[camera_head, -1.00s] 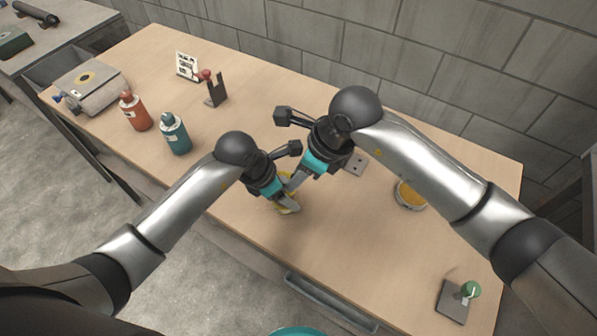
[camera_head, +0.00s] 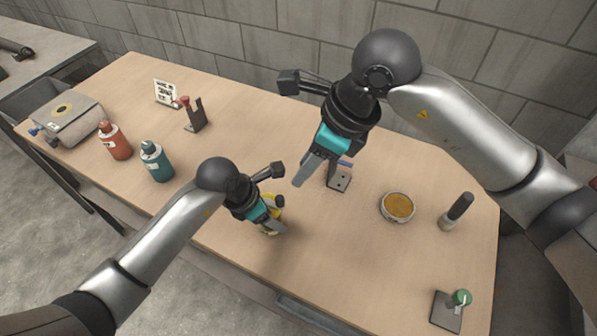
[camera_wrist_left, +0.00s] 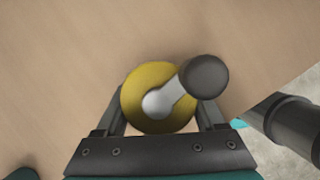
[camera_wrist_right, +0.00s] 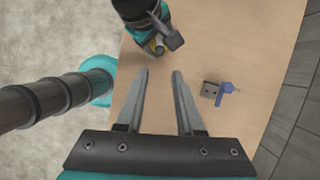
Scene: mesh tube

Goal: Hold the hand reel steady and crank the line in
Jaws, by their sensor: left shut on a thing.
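The yellow hand reel (camera_wrist_left: 135,97) is between the fingers of my left gripper (camera_wrist_left: 160,115), with its grey crank arm and dark round knob (camera_wrist_left: 204,76) on top. The knob points up and right in the left wrist view. In the head view the reel (camera_head: 266,228) is partly hidden by my left gripper (camera_head: 272,220), low over the table near its front edge. My right gripper (camera_head: 309,171) is raised to the right of and behind the reel. In the right wrist view its two fingers (camera_wrist_right: 160,75) are apart with nothing between them.
On the wooden table (camera_head: 330,240), a small plate with a blue part (camera_head: 340,178) is near my right gripper. A yellow-filled bowl (camera_head: 398,207), dark-handled tool (camera_head: 456,211) and green-knobbed stand (camera_head: 447,311) stand right. Red (camera_head: 115,143) and teal (camera_head: 156,163) bottles stand left.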

